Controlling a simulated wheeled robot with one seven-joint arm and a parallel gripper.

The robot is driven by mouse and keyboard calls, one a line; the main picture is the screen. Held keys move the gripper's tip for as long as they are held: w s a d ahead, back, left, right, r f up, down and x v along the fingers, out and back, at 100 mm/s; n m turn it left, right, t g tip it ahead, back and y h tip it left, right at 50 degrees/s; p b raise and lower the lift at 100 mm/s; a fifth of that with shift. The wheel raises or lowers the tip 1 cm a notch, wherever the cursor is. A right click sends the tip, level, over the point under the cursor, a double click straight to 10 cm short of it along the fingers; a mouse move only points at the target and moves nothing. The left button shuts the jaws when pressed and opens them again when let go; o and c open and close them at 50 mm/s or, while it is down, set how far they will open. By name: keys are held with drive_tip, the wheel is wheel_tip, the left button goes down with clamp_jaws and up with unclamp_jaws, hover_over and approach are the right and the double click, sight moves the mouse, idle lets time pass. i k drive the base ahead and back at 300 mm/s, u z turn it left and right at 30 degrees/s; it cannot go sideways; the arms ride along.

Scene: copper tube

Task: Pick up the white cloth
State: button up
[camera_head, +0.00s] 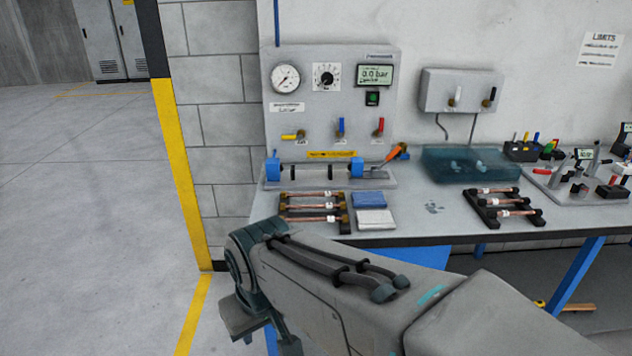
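The white cloth (375,219) lies folded flat on the grey workbench (425,222), near its front edge. It is just in front of a folded blue cloth (369,200) and to the right of a dark rack holding copper tubes (312,207). My arm reaches across the lower middle of the view, in front of the bench and nearer the camera than the cloth. The far end of the arm bends down out of sight at the lower left. I cannot make out my gripper's fingers. Nothing covers the cloth.
Behind the cloths stands a gauge panel (330,120) with a clamped tube fixture and an orange-handled tool (392,155). A teal translucent tray (470,165) and a second tube rack (505,207) are to the right. The bench between cloths and second rack is mostly clear. A yellow-striped post (185,170) stands left.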

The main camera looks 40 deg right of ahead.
sight(381, 219)
drive_tip(key=z, duration=1)
drive_tip(key=i, duration=0.9)
drive_tip(key=z, duration=0.7)
